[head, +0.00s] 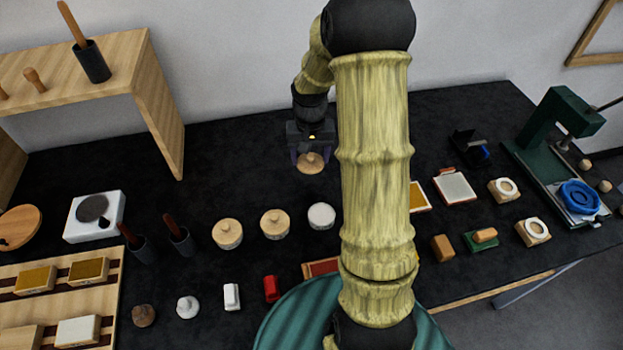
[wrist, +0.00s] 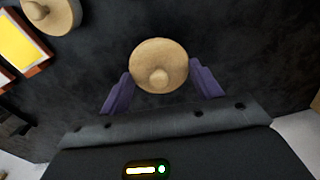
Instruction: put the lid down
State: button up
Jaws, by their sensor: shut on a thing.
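The lid (head: 311,163) is a round, pale wooden disc with a small knob. My gripper (head: 310,153) is shut on it, over the back part of the black table. In the wrist view the lid (wrist: 159,55) sits between the two purple fingers of my gripper (wrist: 160,76), its knob towards the palm. I cannot tell whether its underside touches the table. Two round pots with wooden knobbed tops, a left one (head: 227,234) and a right one (head: 275,224), stand nearer the front. A round pot with a whitish top (head: 321,216) stands beside them.
The black table (head: 235,160) is bare around and left of the lid. A wooden shelf (head: 160,100) stands at the left and a green press (head: 560,130) at the right. Small stamps and blocks, including a red one (head: 271,289), line the front.

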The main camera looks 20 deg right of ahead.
send_over(311, 183)
notch_tip(311, 183, down, 5)
jog(key=shift+r, duration=0.1)
jog(key=shift+f+p, duration=0.35)
jog(key=shift+f, duration=1.5)
jog(key=shift+f, duration=0.1)
jog(key=o, duration=1)
jog(key=shift+c, duration=0.2)
